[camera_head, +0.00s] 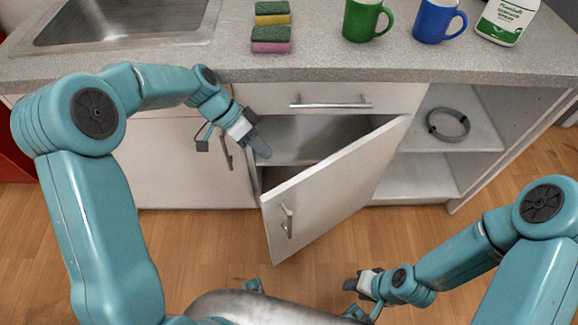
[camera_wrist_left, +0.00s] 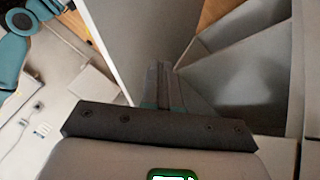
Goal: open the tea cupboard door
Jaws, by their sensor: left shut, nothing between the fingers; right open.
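The white cupboard door (camera_head: 335,190) stands partly open, swung outward from its hinge side at the right. Its bar handle (camera_head: 287,221) is on the outer face near its free left edge. The cupboard interior (camera_head: 300,140) shows behind it as grey shelving. My left gripper (camera_head: 262,148) is shut and empty at the opening, behind the free edge of the door. In the left wrist view its closed fingers (camera_wrist_left: 160,85) point into the gap, beside the door's inner face (camera_wrist_left: 150,30). I cannot tell whether they touch the door. My right gripper (camera_head: 358,284) is open, low over the floor, away from the door.
A drawer (camera_head: 330,98) sits above the opening. A closed white door with a handle (camera_head: 226,153) is at left. An open shelf at right holds a coiled cable (camera_head: 448,124). Sponges (camera_head: 271,38), a green mug (camera_head: 362,20), a blue mug (camera_head: 434,22) and a bottle (camera_head: 508,18) stand on the counter.

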